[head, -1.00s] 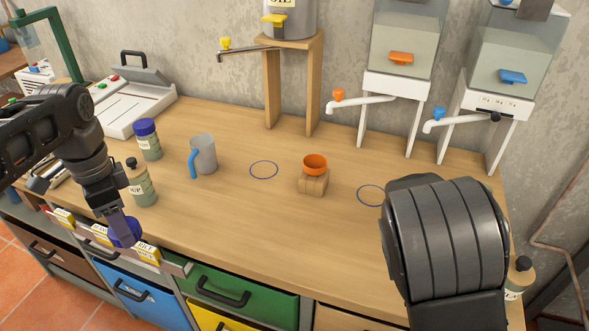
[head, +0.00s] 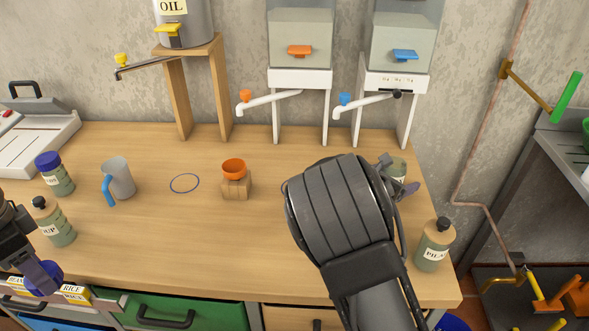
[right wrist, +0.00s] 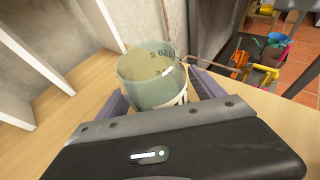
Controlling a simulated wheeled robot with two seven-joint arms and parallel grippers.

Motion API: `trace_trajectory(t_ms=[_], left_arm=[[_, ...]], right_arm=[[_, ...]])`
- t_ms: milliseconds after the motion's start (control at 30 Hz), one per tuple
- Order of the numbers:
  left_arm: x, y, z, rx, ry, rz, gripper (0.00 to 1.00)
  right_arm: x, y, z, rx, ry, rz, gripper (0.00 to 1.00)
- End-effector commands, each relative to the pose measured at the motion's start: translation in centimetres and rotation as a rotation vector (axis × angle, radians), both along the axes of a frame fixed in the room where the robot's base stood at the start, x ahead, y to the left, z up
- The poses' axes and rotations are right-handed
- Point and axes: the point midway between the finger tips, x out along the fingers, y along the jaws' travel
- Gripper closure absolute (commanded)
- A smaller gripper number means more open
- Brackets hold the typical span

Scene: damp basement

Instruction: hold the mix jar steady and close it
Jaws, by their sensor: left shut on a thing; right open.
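An open, greenish clear jar (head: 398,168) stands at the right end of the bench, partly hidden by my right arm. I take it to be the mix jar. In the right wrist view the jar (right wrist: 152,78) has no lid, and its label is mostly hidden. My right gripper (right wrist: 160,98) is open, with a finger on each side of the jar; I cannot tell whether they touch it. My left gripper (head: 40,274) is at the lower left, by the bench's front edge. It is shut on a round blue lid (head: 46,279).
A black-capped bottle (head: 434,246) stands near the right front corner. A blue-lidded jar (head: 55,177), another bottle (head: 55,224) and a grey mug (head: 119,178) stand at left. An orange cup (head: 234,168) sits on a wooden block. Dispensers with taps line the back.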

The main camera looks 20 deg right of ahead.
Motion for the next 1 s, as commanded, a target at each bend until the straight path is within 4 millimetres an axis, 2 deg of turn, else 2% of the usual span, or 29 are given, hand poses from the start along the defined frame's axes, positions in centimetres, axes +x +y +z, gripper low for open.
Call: trace_trajectory(t_ms=[333, 1000], left_arm=[[0.0, 0.0, 0.0, 0.0, 0.0, 0.0, 0.85], [0.0, 0.0, 0.0, 0.0, 0.0, 0.0, 0.85]], right_arm=[[-0.02, 0.02, 0.0, 0.0, 0.0, 0.0, 0.23], [-0.02, 0.02, 0.0, 0.0, 0.0, 0.0, 0.77]])
